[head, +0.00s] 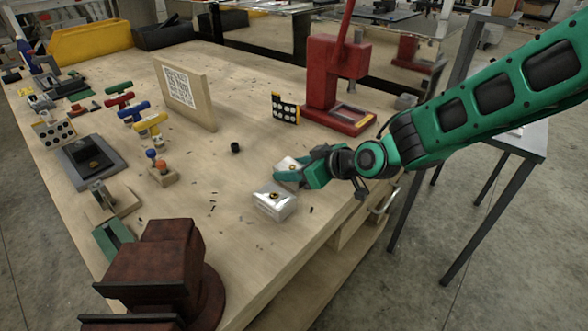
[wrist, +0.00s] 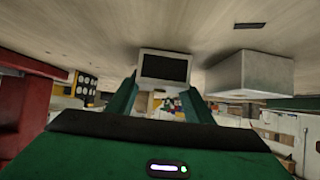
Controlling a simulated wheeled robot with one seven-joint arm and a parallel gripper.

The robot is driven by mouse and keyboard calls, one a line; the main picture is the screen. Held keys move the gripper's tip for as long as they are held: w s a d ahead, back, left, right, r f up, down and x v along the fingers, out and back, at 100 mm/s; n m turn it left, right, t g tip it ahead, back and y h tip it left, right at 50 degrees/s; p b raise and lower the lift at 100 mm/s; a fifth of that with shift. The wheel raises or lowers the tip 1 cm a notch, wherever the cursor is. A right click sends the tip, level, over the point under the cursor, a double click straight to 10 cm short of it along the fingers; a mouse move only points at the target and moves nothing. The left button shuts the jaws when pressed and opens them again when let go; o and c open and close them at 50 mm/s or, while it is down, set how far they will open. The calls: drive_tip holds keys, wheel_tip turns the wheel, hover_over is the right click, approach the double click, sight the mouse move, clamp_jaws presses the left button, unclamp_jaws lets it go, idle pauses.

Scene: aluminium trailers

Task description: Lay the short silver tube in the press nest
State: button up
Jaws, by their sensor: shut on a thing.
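A short silver tube (wrist: 141,68) with a dark rectangular open end sits between my gripper's fingers. My gripper (wrist: 160,92) is shut on it in the wrist view. In the head view my gripper (head: 292,175) is low over the bench, and part of the silver tube (head: 287,163) shows at its fingers. I cannot tell whether the tube still touches the bench. The red press (head: 322,75) stands behind my gripper at the bench's back right. Its nest (head: 354,114) lies on the press base, apart from the tube.
Another silver block (head: 274,204) with a hole on top stands just in front of my gripper; the wrist view shows it on the right (wrist: 250,74). A dark red vise (head: 160,265) fills the near left.

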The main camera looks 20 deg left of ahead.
drive_tip(key=o, duration=1.2)
drive_tip(key=shift+f, duration=0.1)
drive_tip(key=v, duration=1.2)
drive_tip(key=shift+s, duration=0.1)
